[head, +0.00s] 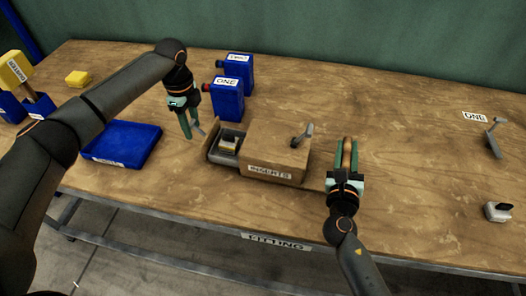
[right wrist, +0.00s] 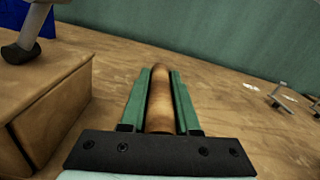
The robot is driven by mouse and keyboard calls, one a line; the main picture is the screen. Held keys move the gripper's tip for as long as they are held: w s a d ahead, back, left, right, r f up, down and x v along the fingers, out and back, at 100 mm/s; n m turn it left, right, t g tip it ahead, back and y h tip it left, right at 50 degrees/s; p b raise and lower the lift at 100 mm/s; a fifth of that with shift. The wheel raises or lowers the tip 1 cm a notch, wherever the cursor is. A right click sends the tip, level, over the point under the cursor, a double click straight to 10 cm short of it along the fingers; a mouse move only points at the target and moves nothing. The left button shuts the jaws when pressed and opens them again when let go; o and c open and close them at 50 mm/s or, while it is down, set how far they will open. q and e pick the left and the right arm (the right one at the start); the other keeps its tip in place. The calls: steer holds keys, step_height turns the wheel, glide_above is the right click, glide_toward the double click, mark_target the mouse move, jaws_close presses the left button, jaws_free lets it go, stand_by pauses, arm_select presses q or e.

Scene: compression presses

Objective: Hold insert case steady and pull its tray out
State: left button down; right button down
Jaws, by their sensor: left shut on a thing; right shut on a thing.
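The wooden insert case (head: 270,145), labelled INSERTS, sits on the bench; its side also shows in the right wrist view (right wrist: 45,95). Its tray (head: 213,157) sticks out of the left side, with a yellow and a white piece inside. My left gripper (head: 192,132) is at the tray's outer left end, shut on its grey handle (head: 214,129); the exact contact is small. My right gripper (head: 347,152) is shut on an upright rounded wooden handle (right wrist: 160,98) just right of the case. The handle's foot is hidden, so I cannot tell how it joins the case.
A grey lever (head: 302,136) stands on top of the case. Two blue containers (head: 227,98) (head: 239,70) stand behind the tray. An empty blue tray (head: 122,144) lies at left. The bench right of my right gripper is mostly clear, with a grey bracket (head: 493,142) further right.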

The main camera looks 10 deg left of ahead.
arm_select(q)
steer(key=shift+a, duration=0.45)
arm_select(e)
steer(key=shift+d, duration=0.15)
arm_select(q)
steer(key=shift+w+a, duration=0.1)
steer(key=shift+a, duration=1.4)
steer(key=c, duration=0.9)
jaws_free()
steer(key=shift+a, duration=0.1)
steer(key=o, duration=0.6)
step_height(320, 180, up, 12)
steer(key=shift+r, duration=0.1)
arm_select(e)
steer(key=c, duration=0.6)
jaws_free()
